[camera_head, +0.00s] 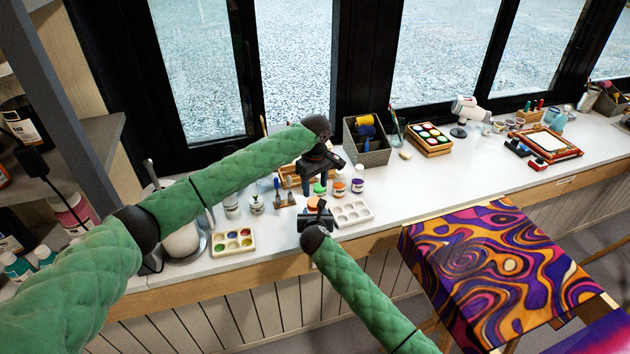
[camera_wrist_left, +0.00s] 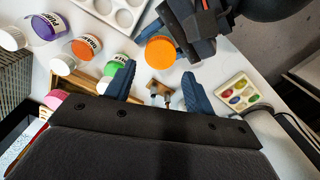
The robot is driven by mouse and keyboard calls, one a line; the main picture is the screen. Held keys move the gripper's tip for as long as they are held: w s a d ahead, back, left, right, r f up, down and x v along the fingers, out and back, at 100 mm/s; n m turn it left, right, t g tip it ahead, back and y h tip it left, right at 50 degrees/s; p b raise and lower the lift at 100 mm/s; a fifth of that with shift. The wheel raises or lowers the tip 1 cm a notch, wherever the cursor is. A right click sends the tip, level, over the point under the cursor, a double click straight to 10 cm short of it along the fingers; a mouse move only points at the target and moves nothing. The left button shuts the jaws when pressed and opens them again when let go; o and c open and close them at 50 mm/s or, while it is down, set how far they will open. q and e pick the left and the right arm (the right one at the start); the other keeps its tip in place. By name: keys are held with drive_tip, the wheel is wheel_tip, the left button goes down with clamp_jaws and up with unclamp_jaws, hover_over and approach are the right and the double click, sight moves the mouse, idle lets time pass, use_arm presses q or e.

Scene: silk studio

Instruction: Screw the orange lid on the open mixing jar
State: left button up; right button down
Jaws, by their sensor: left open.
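An orange lid (camera_head: 313,203) shows at the front of the worktop, beside my right gripper (camera_head: 318,216). In the left wrist view the round orange lid (camera_wrist_left: 160,52) touches or nearly touches the blue fingers of my right gripper (camera_wrist_left: 192,30). What is under the lid is mostly hidden, and I cannot tell whether it sits on a jar. My left gripper (camera_head: 318,182) points down, open and empty, just behind the lid. In its wrist view the left fingers (camera_wrist_left: 156,80) stand wide apart with nothing gripped. Whether my right fingers are closed on something is not clear.
Paint bottles with green (camera_head: 319,190), orange (camera_head: 339,186) and purple (camera_head: 357,186) labels stand behind and right. A white empty palette (camera_head: 352,214) lies close right, a paint-filled palette (camera_head: 234,242) left. A dark organizer box (camera_head: 367,140) stands at the back.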

sight(315, 202)
use_arm(q)
drive_tip(key=shift+f, duration=3.2)
drive_tip(key=c, duration=0.8)
drive_tip(key=m, duration=1.6)
